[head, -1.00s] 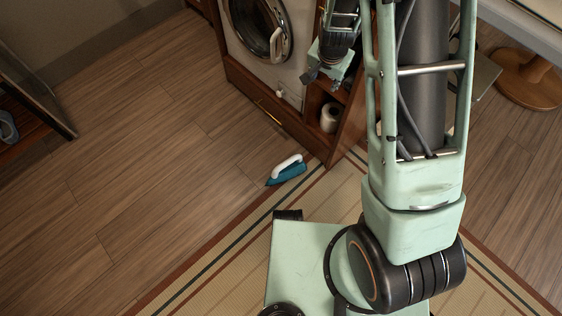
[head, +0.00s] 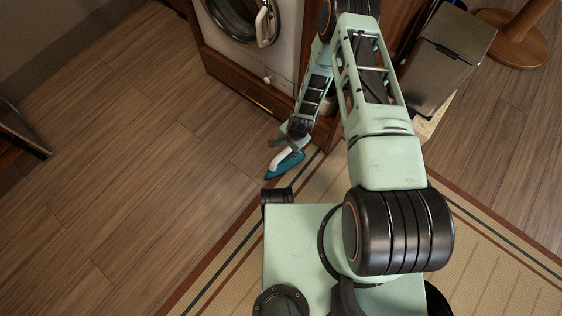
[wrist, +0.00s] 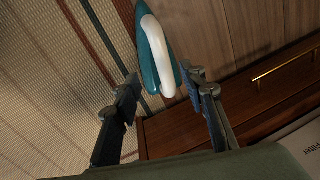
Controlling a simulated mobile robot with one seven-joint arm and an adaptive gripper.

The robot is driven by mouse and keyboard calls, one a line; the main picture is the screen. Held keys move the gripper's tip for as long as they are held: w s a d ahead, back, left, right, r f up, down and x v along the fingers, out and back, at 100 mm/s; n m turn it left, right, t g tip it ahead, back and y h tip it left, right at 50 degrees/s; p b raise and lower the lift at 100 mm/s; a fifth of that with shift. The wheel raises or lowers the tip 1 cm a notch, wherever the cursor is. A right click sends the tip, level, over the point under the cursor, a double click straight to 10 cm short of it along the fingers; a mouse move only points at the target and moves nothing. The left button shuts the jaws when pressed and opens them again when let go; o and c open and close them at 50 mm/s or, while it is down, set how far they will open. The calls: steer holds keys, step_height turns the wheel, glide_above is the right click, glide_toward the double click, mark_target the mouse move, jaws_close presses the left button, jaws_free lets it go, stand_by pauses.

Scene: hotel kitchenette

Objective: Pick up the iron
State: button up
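The iron (head: 286,165) has a teal body and a white handle. It lies on the floor at the edge of the woven rug, in front of the wooden cabinet. In the wrist view the iron (wrist: 157,55) is at the top centre, with its white handle facing the camera. My gripper (wrist: 160,88) is open, with one finger on each side below the iron's near end. No grip on the iron shows. In the head view my gripper (head: 283,143) is just above the iron and hides part of it.
The cabinet (head: 250,88) with a washing machine (head: 240,20) stands close behind the iron. A brass handle (wrist: 283,67) is on its low drawer front. A metal bin (head: 447,60) stands right of my arm. The wooden floor (head: 120,150) to the left is clear.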

mark_target(283, 154)
steer(key=f, duration=0.2)
steer(key=f+b, duration=0.2)
steer(key=f, duration=0.1)
steer(key=shift+w+a+f, duration=0.3)
steer(key=shift+w+a, duration=0.05)
steer(key=shift+w+a+f+b, duration=0.2)
steer(key=shift+f+b, duration=0.3)
steer(key=shift+f, duration=0.35)
steer(key=shift+w+a+f+b, duration=0.15)
steer(key=shift+f+b, duration=0.35)
steer(key=shift+f, duration=0.35)
steer(key=shift+w+a+f+b, duration=0.1)
steer(key=shift+w+f+b, duration=0.1)
steer(key=shift+f+b, duration=0.5)
steer(key=shift+f, duration=0.1)
jaws_close()
